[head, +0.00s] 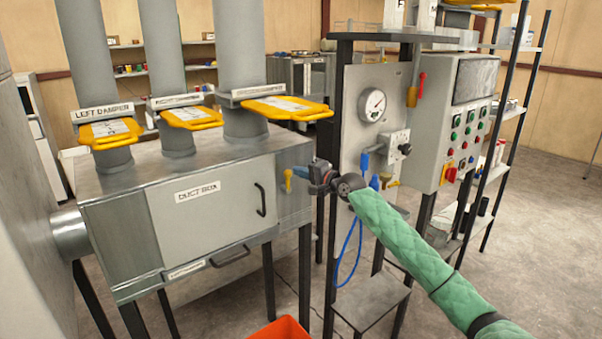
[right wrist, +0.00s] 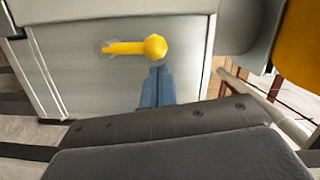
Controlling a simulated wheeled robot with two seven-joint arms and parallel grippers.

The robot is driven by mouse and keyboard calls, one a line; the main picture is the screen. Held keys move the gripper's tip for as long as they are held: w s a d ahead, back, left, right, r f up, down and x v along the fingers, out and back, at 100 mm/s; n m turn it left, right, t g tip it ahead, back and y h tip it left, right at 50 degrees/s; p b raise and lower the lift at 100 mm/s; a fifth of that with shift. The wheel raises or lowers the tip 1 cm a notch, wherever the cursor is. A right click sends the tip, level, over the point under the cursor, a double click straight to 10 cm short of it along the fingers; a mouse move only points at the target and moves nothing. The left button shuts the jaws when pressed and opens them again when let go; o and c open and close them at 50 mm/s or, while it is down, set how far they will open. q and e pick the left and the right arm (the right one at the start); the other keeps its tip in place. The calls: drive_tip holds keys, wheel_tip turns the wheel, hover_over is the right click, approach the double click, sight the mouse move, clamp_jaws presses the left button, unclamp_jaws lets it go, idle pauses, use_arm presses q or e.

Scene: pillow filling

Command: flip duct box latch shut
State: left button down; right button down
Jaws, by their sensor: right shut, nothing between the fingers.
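The grey duct box (head: 215,221) stands at the left in the head view, its labelled front door lying flat against the front. A small yellow latch (head: 288,179) is on the box's side face, right of the door handle. In the right wrist view the latch (right wrist: 128,48) runs sideways, with its round knob at the right end. My right gripper (head: 302,173) is just right of the latch, its blue fingers together and empty. In the right wrist view its fingertips (right wrist: 158,72) are just below the knob; I cannot tell if they touch. My left gripper is not in view.
Yellow damper handles (head: 285,107) stick out above the box. An orange bin (head: 281,329) is on the floor below.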

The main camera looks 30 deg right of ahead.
drive_tip(key=shift+a+r+n, duration=0.1)
drive_tip(key=shift+a+n, duration=0.05)
drive_tip(key=shift+n, duration=0.15)
drive_tip(key=shift+a, duration=0.1)
